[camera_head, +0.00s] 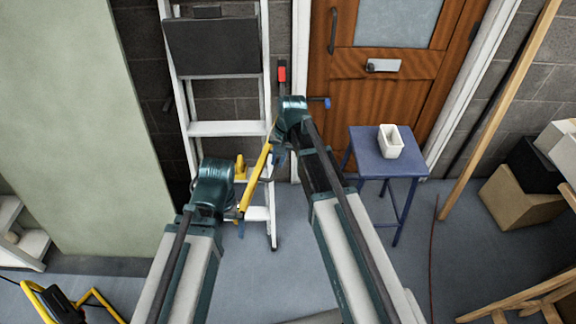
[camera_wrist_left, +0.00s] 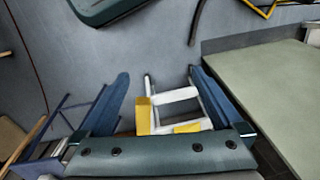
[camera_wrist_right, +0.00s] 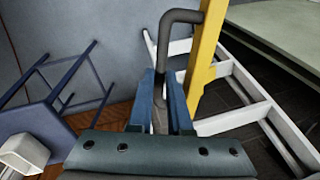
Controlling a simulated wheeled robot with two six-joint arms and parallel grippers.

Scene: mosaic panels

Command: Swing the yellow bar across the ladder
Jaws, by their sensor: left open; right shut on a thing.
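The white ladder (camera_head: 228,129) stands against the wall in the head view; its rails and rungs also show in the left wrist view (camera_wrist_left: 180,95). The yellow bar (camera_head: 256,178) slants in front of the ladder's right side and also shows in the right wrist view (camera_wrist_right: 205,55). A dark grey bent handle (camera_wrist_right: 182,16) sits beside the bar. My right gripper (camera_wrist_right: 161,88) is shut on this handle. My left gripper (camera_wrist_left: 161,76) is open and empty, with the ladder and yellow parts beyond its fingers. My wrists hide much of both grippers in the head view.
A blue stool (camera_head: 384,160) with a white container (camera_head: 390,141) stands right of my right arm, before the wooden door (camera_head: 350,75). A pale green panel (camera_head: 75,120) stands at left. A wooden pole (camera_head: 500,110) leans at right. Grey floor (camera_head: 270,275) lies between.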

